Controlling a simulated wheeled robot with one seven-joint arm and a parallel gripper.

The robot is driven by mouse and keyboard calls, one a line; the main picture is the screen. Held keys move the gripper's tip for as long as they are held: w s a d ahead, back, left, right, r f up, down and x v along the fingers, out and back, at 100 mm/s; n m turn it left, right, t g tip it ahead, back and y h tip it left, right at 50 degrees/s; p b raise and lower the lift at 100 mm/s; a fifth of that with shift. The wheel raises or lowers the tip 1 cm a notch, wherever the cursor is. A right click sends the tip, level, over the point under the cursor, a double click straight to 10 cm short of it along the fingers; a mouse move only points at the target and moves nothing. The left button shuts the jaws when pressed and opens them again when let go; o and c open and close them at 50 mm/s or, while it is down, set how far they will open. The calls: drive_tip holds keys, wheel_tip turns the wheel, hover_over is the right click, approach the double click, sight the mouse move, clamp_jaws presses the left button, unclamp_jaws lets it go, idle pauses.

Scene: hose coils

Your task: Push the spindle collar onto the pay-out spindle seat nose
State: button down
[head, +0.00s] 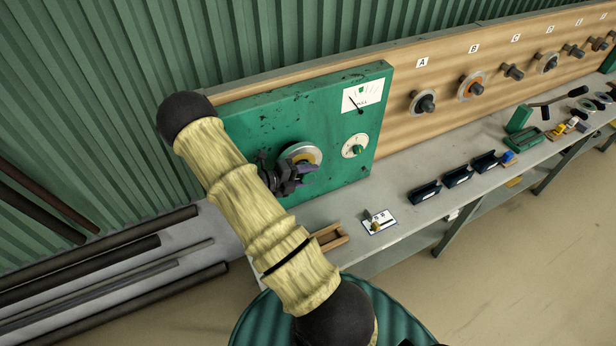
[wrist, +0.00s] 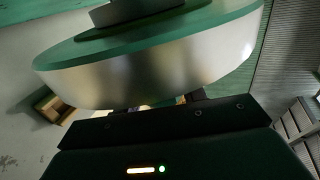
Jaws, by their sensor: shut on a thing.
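The spindle collar (head: 289,152) looks like a round, silver-sided disc at the green panel; it also fills the top of the wrist view (wrist: 160,70), with a green edge. My gripper (head: 297,170) is at its lower front side and is shut on it. The fingers are mostly hidden under the collar in the wrist view. A dark stepped round part (wrist: 135,12), probably at the spindle seat, shows beyond the collar. The seat nose itself is hidden, so I cannot tell how far the collar sits on it.
The green panel (head: 260,125) carries a pull gauge (head: 362,96) and a small dial (head: 355,146). Lettered pegs line the wooden board (head: 445,75) at right. A wooden tray (head: 330,238), a card (head: 379,221) and dark blocks (head: 458,176) lie on the bench.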

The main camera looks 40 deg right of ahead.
sight(300, 176)
drive_tip(key=c, duration=0.7)
unclamp_jaws()
drive_tip(key=shift+c, duration=0.2)
drive_tip(key=shift+o, duration=0.3)
drive_tip(key=shift+a, duration=0.15)
drive_tip(key=shift+p+v, duration=0.65)
drive_tip(key=shift+v, duration=0.75)
drive_tip(key=shift+w+a+r, duration=0.1)
drive_tip(key=shift+p+v, duration=0.6)
drive_tip(key=shift+v, duration=0.75)
